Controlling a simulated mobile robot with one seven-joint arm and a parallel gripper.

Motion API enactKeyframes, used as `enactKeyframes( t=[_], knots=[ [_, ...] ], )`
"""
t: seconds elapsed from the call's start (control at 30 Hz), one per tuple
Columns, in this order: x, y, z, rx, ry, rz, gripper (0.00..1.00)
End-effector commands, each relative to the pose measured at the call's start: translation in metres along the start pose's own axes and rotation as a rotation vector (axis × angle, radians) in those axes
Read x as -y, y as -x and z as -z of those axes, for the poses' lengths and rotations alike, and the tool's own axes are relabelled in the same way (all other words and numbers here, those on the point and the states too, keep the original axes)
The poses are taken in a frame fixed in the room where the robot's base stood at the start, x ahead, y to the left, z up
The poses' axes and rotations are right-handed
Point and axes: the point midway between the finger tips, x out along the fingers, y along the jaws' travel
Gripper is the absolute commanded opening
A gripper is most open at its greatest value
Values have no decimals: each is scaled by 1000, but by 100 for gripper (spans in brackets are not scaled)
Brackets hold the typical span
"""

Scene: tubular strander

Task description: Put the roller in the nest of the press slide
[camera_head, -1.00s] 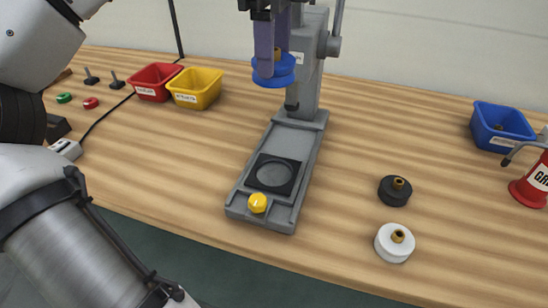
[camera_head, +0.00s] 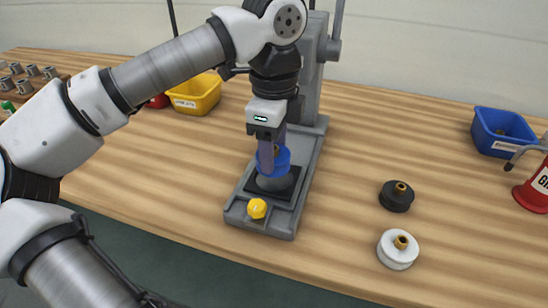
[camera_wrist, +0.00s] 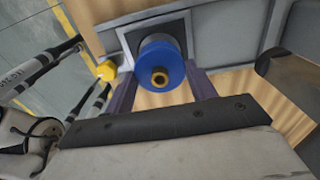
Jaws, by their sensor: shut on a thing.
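My gripper (camera_head: 272,150) is shut on the blue roller (camera_head: 279,161), its purple fingers on either side. The roller has a brass hub, which faces the camera in the wrist view (camera_wrist: 160,77). I hold the roller upright over the nest, a dark square plate (camera_head: 289,184) with a grey round middle, on the press slide (camera_head: 234,207). The nest plate also shows behind the roller in the wrist view (camera_wrist: 132,36). A grey round part shows just below the roller. I cannot tell whether the roller touches the nest.
A yellow knob (camera_head: 257,208) sits at the slide's front end. The grey press column (camera_head: 312,85) stands behind. A black roller (camera_head: 397,196) and a white roller (camera_head: 397,250) lie to the right. A blue bin (camera_head: 502,131) and a yellow bin (camera_head: 196,95) stand further off.

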Motion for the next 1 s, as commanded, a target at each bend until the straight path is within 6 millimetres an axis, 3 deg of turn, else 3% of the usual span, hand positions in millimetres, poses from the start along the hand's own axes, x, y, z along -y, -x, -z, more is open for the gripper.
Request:
enactKeyframes(
  t=[0.2, 0.6, 0.63, 0.8, 1.0],
  knots=[
    [0, -30, 0, -2, -2, -1, 15],
    [0, -37, 0, 0, 0, 1, 15],
    [0, -36, 0, 0, -1, -1, 58],
    [0, -36, 0, -1, -1, -1, 77],
    [0, -35, 0, -1, -1, -1, 77]
  ],
)
